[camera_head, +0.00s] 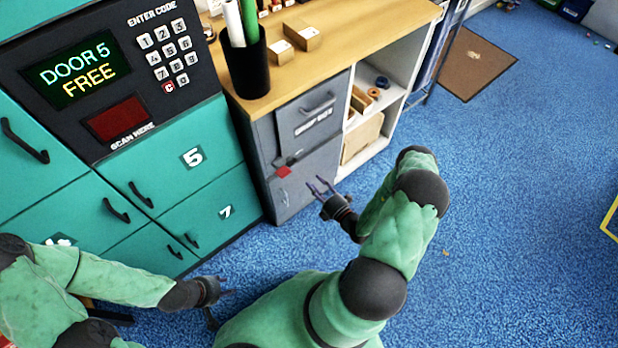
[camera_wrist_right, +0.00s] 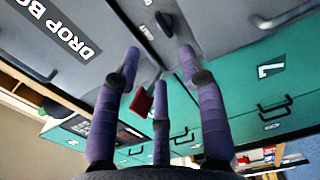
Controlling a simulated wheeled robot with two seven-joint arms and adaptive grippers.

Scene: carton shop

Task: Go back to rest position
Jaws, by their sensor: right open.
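My right gripper (camera_head: 321,187) is open in front of the grey drop box cabinet (camera_head: 318,165), above the blue floor. In the right wrist view its purple fingers (camera_wrist_right: 160,95) are spread with nothing gripped between them. A red tag (camera_head: 283,171) is at the grey cabinet's lower door, apart from the fingers; it shows between them in the wrist view (camera_wrist_right: 141,101). My left gripper (camera_head: 216,289) hangs low over the floor in front of the teal lockers. Its fingers are too small to tell whether they are open or shut.
Teal lockers (camera_head: 165,165) with a keypad panel reading "DOOR 5 FREE" (camera_head: 75,77) stand at left. A wooden counter (camera_head: 350,35) holds a black pen cup (camera_head: 246,65) and small boxes (camera_head: 301,34). An open shelf (camera_head: 383,110) is beside the drop box. The blue floor at right (camera_head: 530,200) is largely clear.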

